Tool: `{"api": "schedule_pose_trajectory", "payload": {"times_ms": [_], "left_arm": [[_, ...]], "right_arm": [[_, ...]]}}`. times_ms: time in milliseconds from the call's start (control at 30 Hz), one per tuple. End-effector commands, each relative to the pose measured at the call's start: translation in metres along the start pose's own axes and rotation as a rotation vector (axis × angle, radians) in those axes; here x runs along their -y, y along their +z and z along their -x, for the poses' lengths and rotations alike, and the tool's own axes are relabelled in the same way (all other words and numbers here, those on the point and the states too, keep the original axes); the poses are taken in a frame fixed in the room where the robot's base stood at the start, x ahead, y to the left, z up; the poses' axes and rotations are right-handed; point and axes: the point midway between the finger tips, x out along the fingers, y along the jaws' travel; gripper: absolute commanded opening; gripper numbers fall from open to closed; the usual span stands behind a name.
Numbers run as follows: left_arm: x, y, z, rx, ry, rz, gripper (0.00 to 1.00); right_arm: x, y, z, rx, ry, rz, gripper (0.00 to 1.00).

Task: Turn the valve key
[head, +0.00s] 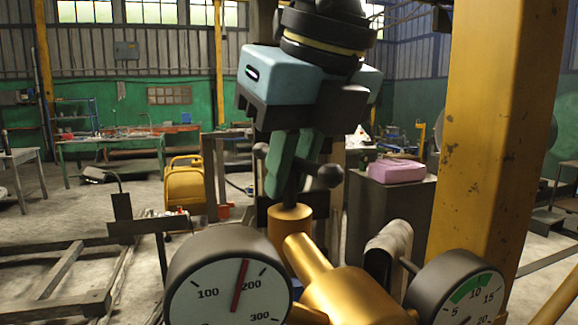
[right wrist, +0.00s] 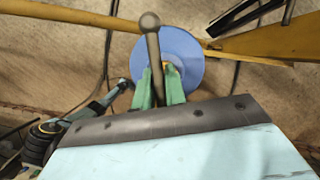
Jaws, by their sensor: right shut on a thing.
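The valve key is a dark bar with a ball at each end; one ball (head: 330,175) shows right of my fingers in the head view. Its thin stem (head: 290,193) runs down into the top of a brass valve body (head: 290,222). My right gripper (head: 286,178), with a pale blue body and green fingers, comes from above and is shut on the key. In the right wrist view the key's bar (right wrist: 154,50) runs between the two fingertips (right wrist: 160,80), its ball end sticking out beyond them. The fingers hide the bar's middle. My left gripper does not show in the head view.
A large gauge (head: 228,285) stands front left of the valve, and a smaller gauge (head: 462,290) front right. A thick yellow column (head: 490,130) rises close on the right. A pink block (head: 397,171) sits on a dark cabinet behind. A blue disc (right wrist: 190,45) lies beneath the fingers.

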Motion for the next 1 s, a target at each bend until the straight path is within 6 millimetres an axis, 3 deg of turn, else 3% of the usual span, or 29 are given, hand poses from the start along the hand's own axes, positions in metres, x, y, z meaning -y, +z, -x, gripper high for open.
{"api": "schedule_pose_trajectory", "payload": {"times_ms": [133,167,300,767,1000], "left_arm": [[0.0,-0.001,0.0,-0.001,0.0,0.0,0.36],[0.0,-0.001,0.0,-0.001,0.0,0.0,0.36],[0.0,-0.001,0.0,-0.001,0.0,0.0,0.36],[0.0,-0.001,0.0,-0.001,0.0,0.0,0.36],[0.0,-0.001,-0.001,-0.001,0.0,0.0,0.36]], "right_arm": [[0.001,0.0,0.001,0.002,-0.001,-0.001,0.0],[0.001,0.0,0.001,0.002,-0.001,-0.001,0.17],[0.0,0.0,0.001,0.002,0.0,-0.001,0.35],[0.0,0.0,0.002,0.001,0.0,0.0,0.35],[0.0,0.001,0.035,0.004,0.002,-0.001,0.35]]}}
